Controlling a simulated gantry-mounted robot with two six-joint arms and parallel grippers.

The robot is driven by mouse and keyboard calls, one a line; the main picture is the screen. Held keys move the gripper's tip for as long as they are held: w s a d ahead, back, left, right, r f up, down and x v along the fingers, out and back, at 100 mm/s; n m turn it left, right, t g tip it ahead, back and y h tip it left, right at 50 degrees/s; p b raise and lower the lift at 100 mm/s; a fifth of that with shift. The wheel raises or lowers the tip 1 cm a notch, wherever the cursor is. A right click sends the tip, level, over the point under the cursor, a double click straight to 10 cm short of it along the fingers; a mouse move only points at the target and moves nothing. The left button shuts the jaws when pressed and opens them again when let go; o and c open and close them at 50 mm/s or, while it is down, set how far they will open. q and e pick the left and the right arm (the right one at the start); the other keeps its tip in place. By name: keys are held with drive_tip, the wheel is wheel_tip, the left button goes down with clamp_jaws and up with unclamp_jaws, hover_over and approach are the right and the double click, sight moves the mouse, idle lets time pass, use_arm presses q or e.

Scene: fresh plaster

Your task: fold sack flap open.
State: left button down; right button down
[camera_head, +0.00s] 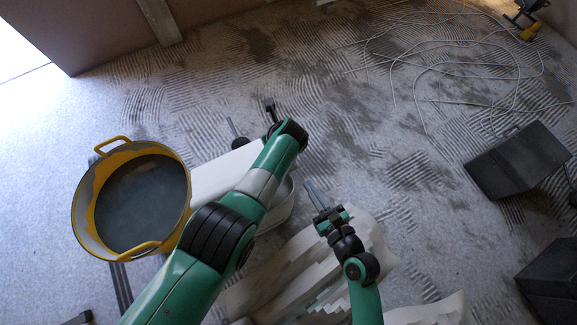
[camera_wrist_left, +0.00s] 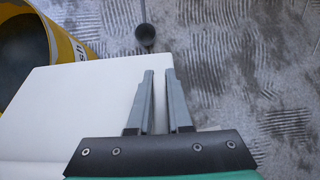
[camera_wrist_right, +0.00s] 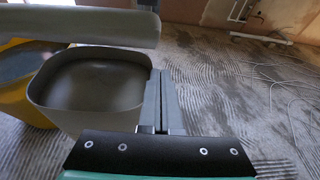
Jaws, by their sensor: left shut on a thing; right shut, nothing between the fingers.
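A pale creased sack (camera_head: 305,258) lies on the floor at the front middle, partly under my right arm; I cannot tell its flap apart. My right gripper (camera_head: 315,192) is shut and empty, above the far edge of the sack. In the right wrist view its fingers (camera_wrist_right: 159,100) are in front of the tub.
A yellow bucket (camera_head: 84,226) with grey liquid stands left of the tub. A dark ball-ended tool (camera_head: 240,143) lies beyond the panel. Black boxes (camera_head: 515,162) stand at right. Loose cables (camera_head: 455,68) cover the far floor. Floor is clear between the sack and boxes.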

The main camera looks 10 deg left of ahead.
drive_tip(key=s+f, duration=0.3)
use_arm(q)
drive_tip(key=shift+f, duration=0.1)
use_arm(e)
drive_tip(key=w+a, duration=0.7)
drive_tip(key=w, duration=0.2)
drive_tip(key=shift+w+g, duration=0.3)
drive_tip(key=shift+w, duration=0.05)
